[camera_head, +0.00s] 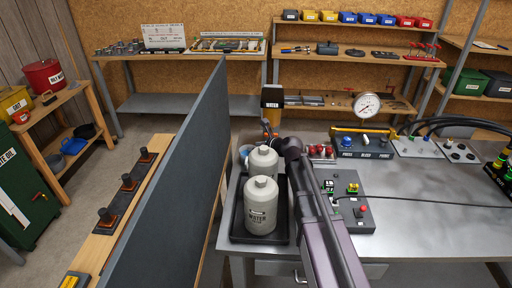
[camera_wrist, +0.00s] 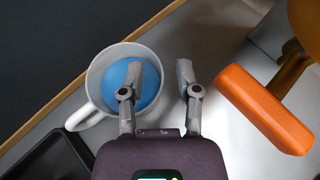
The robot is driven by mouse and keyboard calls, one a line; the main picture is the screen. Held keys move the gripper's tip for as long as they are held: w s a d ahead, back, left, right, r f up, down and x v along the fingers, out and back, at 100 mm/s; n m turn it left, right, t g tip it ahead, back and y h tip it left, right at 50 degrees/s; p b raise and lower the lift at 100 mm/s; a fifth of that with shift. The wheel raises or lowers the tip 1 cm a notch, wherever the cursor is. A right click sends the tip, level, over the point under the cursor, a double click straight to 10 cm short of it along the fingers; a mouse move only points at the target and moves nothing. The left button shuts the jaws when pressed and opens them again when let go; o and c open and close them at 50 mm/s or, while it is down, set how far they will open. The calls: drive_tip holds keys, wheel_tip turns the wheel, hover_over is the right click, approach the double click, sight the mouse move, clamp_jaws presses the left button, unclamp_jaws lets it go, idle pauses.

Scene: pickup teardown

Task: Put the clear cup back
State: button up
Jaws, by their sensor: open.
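A pale cup (camera_wrist: 98,92) with a side handle and a blue inside shows left of centre in the wrist view. In the head view, a small part of a pale bluish cup (camera_head: 244,151) shows behind the bottles. The right finger is clear of the cup, over grey tabletop. No plainly clear, see-through cup is recognisable in either view.
Two grey bottles (camera_head: 262,205) stand in a black tray (camera_head: 237,236) beside my arm. An orange handle (camera_wrist: 262,108) is close right of my gripper. A tall dark panel (camera_head: 165,190) bounds the bench's left. Bare metal tabletop (camera_head: 425,215) lies at right.

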drive_tip(key=p+v, duration=0.5)
drive_tip(key=v, duration=0.7)
drive_tip(key=shift+p, duration=0.3)
drive_tip(key=shift+r, duration=0.2)
idle(0.3)
